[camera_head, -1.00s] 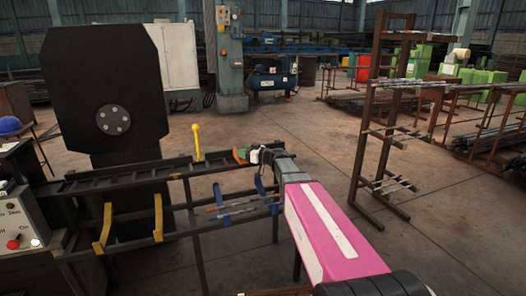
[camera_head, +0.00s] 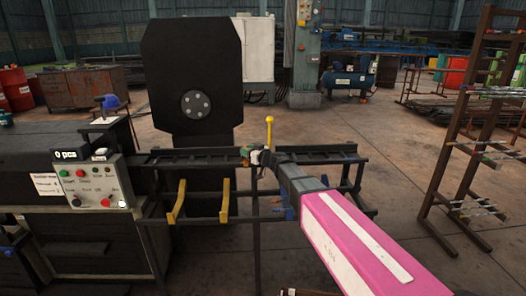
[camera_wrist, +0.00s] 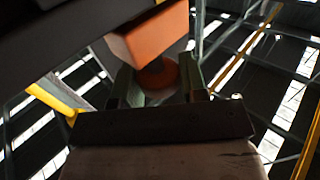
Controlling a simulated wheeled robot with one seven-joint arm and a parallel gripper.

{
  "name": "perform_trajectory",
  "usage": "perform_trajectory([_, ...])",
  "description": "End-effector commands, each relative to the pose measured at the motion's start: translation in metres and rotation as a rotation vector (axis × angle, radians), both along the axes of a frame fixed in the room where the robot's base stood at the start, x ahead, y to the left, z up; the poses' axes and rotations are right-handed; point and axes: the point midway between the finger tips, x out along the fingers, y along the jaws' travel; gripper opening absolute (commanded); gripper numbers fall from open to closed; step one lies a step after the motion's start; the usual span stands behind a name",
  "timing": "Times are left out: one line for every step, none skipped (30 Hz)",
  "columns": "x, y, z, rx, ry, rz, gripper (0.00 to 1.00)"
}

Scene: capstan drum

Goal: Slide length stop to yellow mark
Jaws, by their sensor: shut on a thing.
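The length stop (camera_head: 244,153), small with orange and green parts, sits at the rack's top rail in the head view, partly hidden by my gripper (camera_head: 257,156). In the wrist view my gripper (camera_wrist: 160,84) has its two dark fingers around the stem of an orange block (camera_wrist: 152,38), and is shut on it. A yellow upright marker with a round top (camera_head: 269,132) stands at the rail, slightly right of the stop in the head view. I cannot make out any other yellow mark on the rail.
The dark rack (camera_head: 330,153) has yellow hooks (camera_head: 177,203) below. A control box (camera_head: 95,184) stands on the left, and a large black plate (camera_head: 193,60) rises behind the rail. A brown shelf frame (camera_head: 455,150) is on the right, with open floor between.

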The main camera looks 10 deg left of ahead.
Motion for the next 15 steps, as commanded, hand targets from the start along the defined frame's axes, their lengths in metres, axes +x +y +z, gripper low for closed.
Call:
perform_trajectory([-0.003, 0.007, 0.000, -0.001, 0.001, 0.004, 0.00])
perform_trajectory([-0.004, 0.010, 0.000, -0.001, 0.001, 0.003, 0.00])
perform_trajectory([-0.005, 0.013, 0.000, -0.001, 0.001, 0.003, 0.00])
perform_trajectory([-0.005, 0.016, 0.000, 0.000, 0.000, 0.003, 0.00])
perform_trajectory([-0.006, 0.017, 0.000, 0.000, 0.000, 0.004, 0.00])
perform_trajectory([-0.006, 0.019, 0.000, 0.000, 0.000, 0.004, 0.00])
perform_trajectory([-0.007, 0.020, 0.000, 0.000, 0.000, 0.003, 0.00])
perform_trajectory([-0.007, 0.021, 0.000, 0.000, 0.000, 0.004, 0.00])
perform_trajectory([-0.007, 0.022, 0.000, 0.000, 0.000, 0.004, 0.00])
perform_trajectory([-0.007, 0.023, 0.000, 0.000, 0.000, 0.004, 0.00])
perform_trajectory([-0.007, 0.023, 0.000, 0.000, 0.000, 0.004, 0.00])
perform_trajectory([-0.007, 0.023, 0.000, 0.000, 0.000, 0.005, 0.00])
perform_trajectory([-0.007, 0.023, 0.000, 0.000, 0.000, 0.005, 0.00])
perform_trajectory([-0.007, 0.024, 0.000, 0.000, 0.000, 0.006, 0.00])
perform_trajectory([-0.007, 0.024, 0.000, 0.000, 0.000, 0.007, 0.00])
